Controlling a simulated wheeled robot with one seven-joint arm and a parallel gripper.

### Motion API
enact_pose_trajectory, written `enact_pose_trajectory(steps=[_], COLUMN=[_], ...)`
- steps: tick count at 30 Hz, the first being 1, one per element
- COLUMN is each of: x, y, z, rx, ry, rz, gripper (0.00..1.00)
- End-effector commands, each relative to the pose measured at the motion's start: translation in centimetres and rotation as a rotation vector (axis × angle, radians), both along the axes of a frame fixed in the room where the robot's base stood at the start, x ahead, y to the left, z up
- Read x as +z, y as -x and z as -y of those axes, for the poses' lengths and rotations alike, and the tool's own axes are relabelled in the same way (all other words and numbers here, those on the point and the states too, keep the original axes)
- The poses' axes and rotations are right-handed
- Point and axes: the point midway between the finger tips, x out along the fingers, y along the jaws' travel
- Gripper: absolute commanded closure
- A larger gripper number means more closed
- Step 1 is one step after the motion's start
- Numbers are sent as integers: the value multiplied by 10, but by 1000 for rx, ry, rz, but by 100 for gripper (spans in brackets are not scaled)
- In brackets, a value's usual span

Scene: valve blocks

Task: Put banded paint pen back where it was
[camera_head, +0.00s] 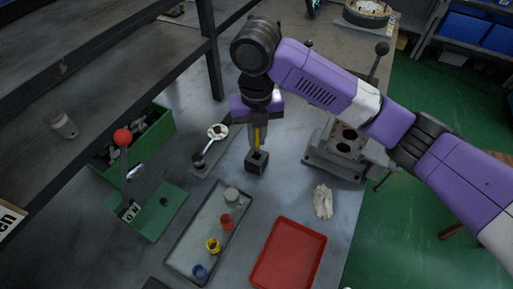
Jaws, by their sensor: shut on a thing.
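My gripper (257,128) points down over the middle of the bench and is shut on a thin upright pen with yellow on it, which I take as the banded paint pen (257,138). The jaws hide much of the pen, and its bands cannot be made out. A small dark block (257,161) with a square opening in its top stands directly below the pen. I cannot tell whether the pen's lower end is inside the opening or just above or behind it.
A grey tray (183,247) holds red, yellow and blue rings and a grey-green piece. A red tray (290,255) and a crumpled cloth (323,201) lie to the right. A metal valve block (345,148) stands behind the cloth. A green bin (152,146) and a red-knobbed lever (123,138) are left.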

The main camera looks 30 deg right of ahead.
Motion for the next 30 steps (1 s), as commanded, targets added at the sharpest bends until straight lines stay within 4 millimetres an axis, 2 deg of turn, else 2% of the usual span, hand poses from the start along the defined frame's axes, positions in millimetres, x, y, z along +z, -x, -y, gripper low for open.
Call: enact_pose_trajectory(steps=[8,15,27,28,30], x=[-20,-51,-58,-56,-56], y=[0,0,0,0,0], z=[0,0,0,0,0], rx=[0,-1,1,1,1], ry=[-1,-1,-1,-1,-1], rz=[-3,-2,-1,0,0], gripper=[100,100,100,81,67])
